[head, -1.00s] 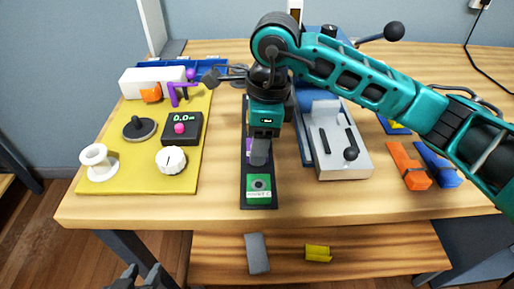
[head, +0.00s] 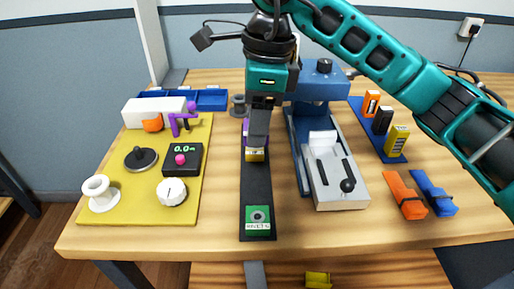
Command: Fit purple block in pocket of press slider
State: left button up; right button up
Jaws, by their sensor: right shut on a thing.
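My right gripper (head: 258,135) is shut on the purple block (head: 245,130) over the far half of a dark strip (head: 257,185). The fingers hide most of the block; only purple edges show beside them. A small yellow patch (head: 255,155) shows just below the fingertips; I cannot tell whether it belongs to the block or the strip. The blue press (head: 322,84) stands to the right, with its pale grey slider (head: 342,192) toward the table's front. The slider has dark slots and a black knob. I cannot make out its pocket clearly. My left gripper is out of view.
A yellow board (head: 135,213) with knobs, a dial and a white spool lies left. Orange, black and yellow blocks stand on a blue strip (head: 365,128) at right. An orange piece (head: 403,193) and a blue piece (head: 434,193) lie nearer. A green label (head: 258,218) marks the dark strip's near end.

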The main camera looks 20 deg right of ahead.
notch_tip(320, 180, up, 7)
jog(key=shift+r+p, duration=0.1)
jog(key=shift+p, duration=0.45)
jog(key=shift+r, duration=0.4)
jog(key=shift+w+d+f+n+p, duration=0.2)
jog(key=shift+f+n+p, duration=0.35)
jog(key=shift+n, duration=0.55)
pick_arm(q)
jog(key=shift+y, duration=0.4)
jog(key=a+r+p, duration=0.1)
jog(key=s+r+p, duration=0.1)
jog(key=p, duration=0.1)
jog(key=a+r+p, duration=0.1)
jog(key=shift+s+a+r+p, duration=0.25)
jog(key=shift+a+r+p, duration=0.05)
jog(key=shift+p, duration=0.05)
pick_arm(e)
jog(key=d+f+n+g, duration=0.1)
jog(key=d+f+n, duration=0.2)
jog(key=f+n, duration=0.3)
jog(key=s+d+f+n+h, duration=0.1)
jog(key=d+f+n, duration=0.2)
jog(key=n, duration=1)
notch_tip(320, 180, down, 3)
jog(key=shift+s+r+g, duration=0.1)
jog(key=shift+s+g, duration=0.1)
jog(key=shift+g, duration=0.2)
